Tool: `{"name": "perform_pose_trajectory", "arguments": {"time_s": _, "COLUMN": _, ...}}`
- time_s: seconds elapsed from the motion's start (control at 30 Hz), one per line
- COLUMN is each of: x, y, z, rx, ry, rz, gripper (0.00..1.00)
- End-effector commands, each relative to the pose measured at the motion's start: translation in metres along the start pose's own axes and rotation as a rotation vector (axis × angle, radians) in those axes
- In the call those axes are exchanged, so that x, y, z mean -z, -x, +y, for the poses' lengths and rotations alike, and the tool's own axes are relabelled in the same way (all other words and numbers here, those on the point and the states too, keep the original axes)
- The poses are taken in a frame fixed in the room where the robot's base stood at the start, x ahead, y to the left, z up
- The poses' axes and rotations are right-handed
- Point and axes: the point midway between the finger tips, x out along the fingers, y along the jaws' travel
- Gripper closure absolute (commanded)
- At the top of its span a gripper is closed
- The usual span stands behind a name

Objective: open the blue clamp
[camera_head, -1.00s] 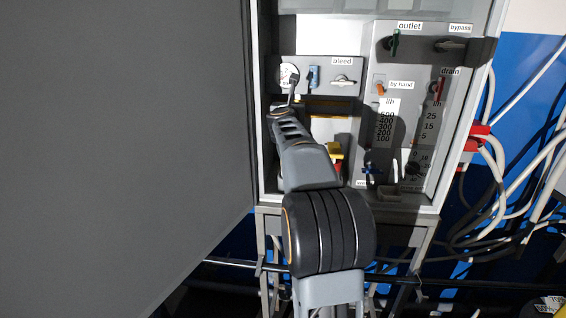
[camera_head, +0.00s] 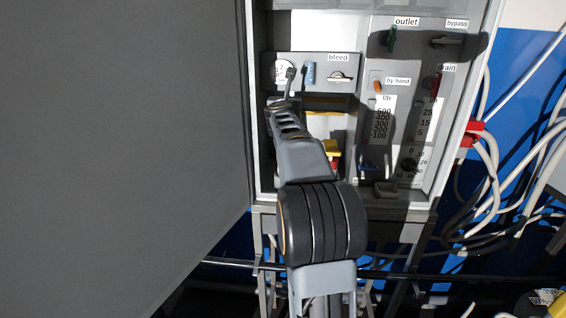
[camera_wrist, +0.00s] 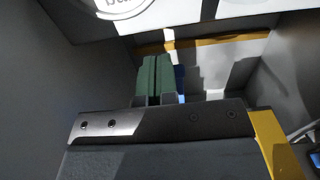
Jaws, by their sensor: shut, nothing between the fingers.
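In the wrist view my gripper (camera_wrist: 156,75) shows as two green finger pads side by side, shut with nothing between them. It points into a recess in the cabinet. A small blue piece (camera_wrist: 181,76) shows just right of the pads, partly covered by them. It may be the blue clamp; I cannot tell whether it touches the fingers. In the head view my arm covers the left of the recess.
A round gauge (camera_head: 283,72) is above the recess. The bleed valve (camera_head: 341,77), orange by hand knob (camera_head: 377,86), green outlet handle (camera_head: 392,39) and red drain handle (camera_head: 437,83) are on the panels. A yellow and red part (camera_head: 332,154) is right of my arm. Cables (camera_head: 500,185) hang at right.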

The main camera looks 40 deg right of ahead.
Motion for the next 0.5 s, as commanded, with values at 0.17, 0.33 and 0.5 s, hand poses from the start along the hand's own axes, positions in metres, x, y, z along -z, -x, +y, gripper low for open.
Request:
{"name": "perform_pose_trajectory", "arguments": {"time_s": 0.17, "x": -0.002, "y": 0.01, "z": 0.002, "rx": 0.0, "ry": 0.0, "rz": -0.003, "gripper": 1.0}}
{"name": "perform_pose_trajectory", "arguments": {"time_s": 0.33, "x": -0.005, "y": 0.036, "z": 0.005, "rx": 0.001, "ry": -0.001, "rz": -0.005, "gripper": 1.0}}
{"name": "perform_pose_trajectory", "arguments": {"time_s": 0.5, "x": -0.039, "y": 0.059, "z": 0.005, "rx": 0.001, "ry": -0.002, "rz": -0.005, "gripper": 1.0}}
